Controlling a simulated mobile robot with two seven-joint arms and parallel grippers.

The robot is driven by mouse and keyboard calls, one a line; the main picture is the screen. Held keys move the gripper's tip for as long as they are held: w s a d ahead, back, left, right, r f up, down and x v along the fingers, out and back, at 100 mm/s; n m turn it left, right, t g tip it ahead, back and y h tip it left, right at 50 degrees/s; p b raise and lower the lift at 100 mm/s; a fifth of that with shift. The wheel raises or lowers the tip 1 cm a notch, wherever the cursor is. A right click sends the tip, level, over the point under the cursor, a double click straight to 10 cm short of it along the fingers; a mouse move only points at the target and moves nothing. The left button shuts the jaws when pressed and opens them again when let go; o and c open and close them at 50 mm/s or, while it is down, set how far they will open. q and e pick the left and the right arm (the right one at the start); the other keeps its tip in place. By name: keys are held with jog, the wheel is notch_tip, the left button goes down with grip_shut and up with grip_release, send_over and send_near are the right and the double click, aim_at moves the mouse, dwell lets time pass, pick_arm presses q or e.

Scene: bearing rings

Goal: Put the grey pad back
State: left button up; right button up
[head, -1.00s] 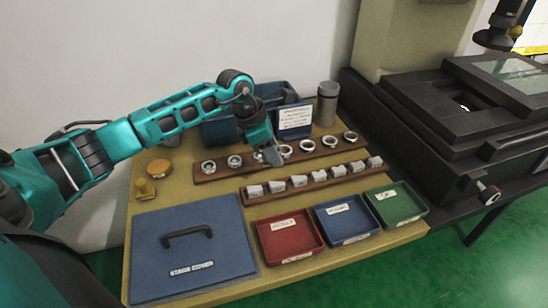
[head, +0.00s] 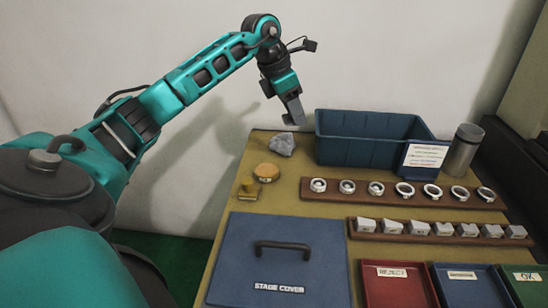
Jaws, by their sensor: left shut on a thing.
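My left gripper (head: 291,105) is in the air above the back left part of the table, pointing down. It is shut on a small grey pad (head: 293,119), which shows at its fingertips; the fingers hide part of it. Just below and a little left of it, a crumpled light grey cloth (head: 282,144) lies at the table's back edge. I cannot tell whether the pad touches the cloth. My right gripper is not in view.
A round cork-coloured disc (head: 266,172) and a yellow block (head: 249,189) sit nearby. A blue bin (head: 365,152) stands right. Rings lie on a brown rack (head: 420,199), with blocks on another (head: 368,231). The blue stage cover (head: 280,267) and the reject tray (head: 395,290) are in front.

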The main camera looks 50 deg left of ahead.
aim_at(295, 185)
pick_arm(q)
notch_tip(295, 185, down, 20)
jog(key=b, duration=0.3)
jog(key=shift+s+a+r, duration=0.1)
jog(key=shift+a+r, duration=0.05)
jog(key=shift+b, duration=0.4)
jog(key=o, duration=1.1)
jog(key=shift+r, duration=0.25)
jog(key=p+v, duration=0.2)
jog(key=v, duration=0.9)
jog(key=shift+s+r, duration=0.2)
jog(key=shift+s, duration=0.05)
